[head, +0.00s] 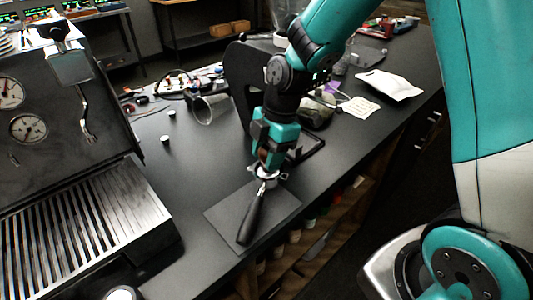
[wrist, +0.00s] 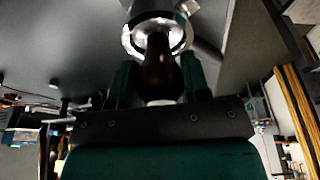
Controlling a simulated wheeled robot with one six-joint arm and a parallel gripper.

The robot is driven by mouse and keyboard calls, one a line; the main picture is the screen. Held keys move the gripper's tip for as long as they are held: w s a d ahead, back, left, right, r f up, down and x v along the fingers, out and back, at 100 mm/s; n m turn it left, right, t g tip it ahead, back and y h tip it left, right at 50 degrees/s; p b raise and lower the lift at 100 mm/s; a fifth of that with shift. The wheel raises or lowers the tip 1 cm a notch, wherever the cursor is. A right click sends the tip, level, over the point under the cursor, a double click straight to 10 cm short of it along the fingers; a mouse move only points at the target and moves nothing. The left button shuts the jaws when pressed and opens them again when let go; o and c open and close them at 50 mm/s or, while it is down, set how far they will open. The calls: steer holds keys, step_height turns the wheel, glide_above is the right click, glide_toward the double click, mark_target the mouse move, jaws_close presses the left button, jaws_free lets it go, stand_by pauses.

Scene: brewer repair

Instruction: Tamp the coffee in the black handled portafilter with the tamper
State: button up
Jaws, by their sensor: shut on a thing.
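The black handled portafilter (head: 252,215) lies on a dark mat (head: 222,212), its handle toward the front. My gripper (head: 268,153) is directly above the portafilter's basket, pointing down. It is shut on the tamper's dark brown handle (wrist: 158,65), which stands between the two green fingers in the wrist view (wrist: 160,80). The tamper's lower end meets the shiny metal rim of the basket (wrist: 132,38). The coffee is hidden, and I cannot tell how far the tamper's base sits inside the basket.
The espresso machine (head: 75,130) with its drip grate (head: 85,225) stands at the left. A tipped clear cup (head: 211,109), cables and small parts lie behind. A black stand (head: 245,85) is close behind my gripper. A white packet (head: 389,84) lies at the right. The counter's front edge is near the mat.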

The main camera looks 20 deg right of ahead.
steer(key=shift+r+p, duration=3.2)
steer(key=shift+r, duration=0.75)
